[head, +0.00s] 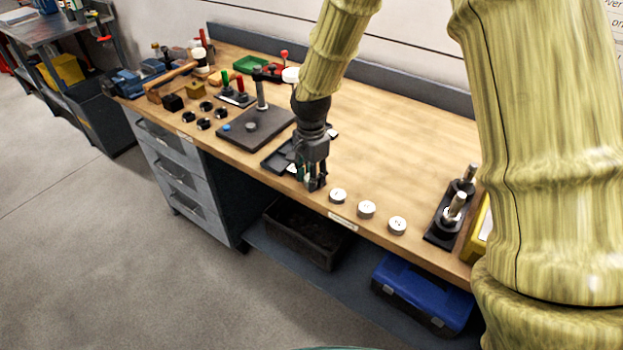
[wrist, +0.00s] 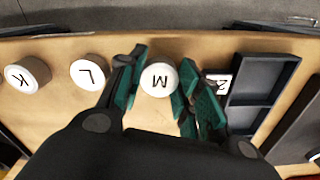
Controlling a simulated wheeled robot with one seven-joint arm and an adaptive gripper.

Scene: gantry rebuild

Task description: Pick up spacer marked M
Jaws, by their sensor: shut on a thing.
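The spacer marked M (wrist: 157,79) is a round white disc with a black letter, upside down in the wrist view. My gripper (head: 316,186) is low over the front part of the wooden workbench. Its green-padded fingers (wrist: 160,90) are shut on the M spacer, one on each side. Spacers marked L (wrist: 88,73) and K (wrist: 27,74) stand apart to the left in the wrist view.
Three white spacers (head: 366,209) stand in a row right of my gripper. A dark plate with a post (head: 257,128) stands left. The bench top (head: 375,150) behind is clear.

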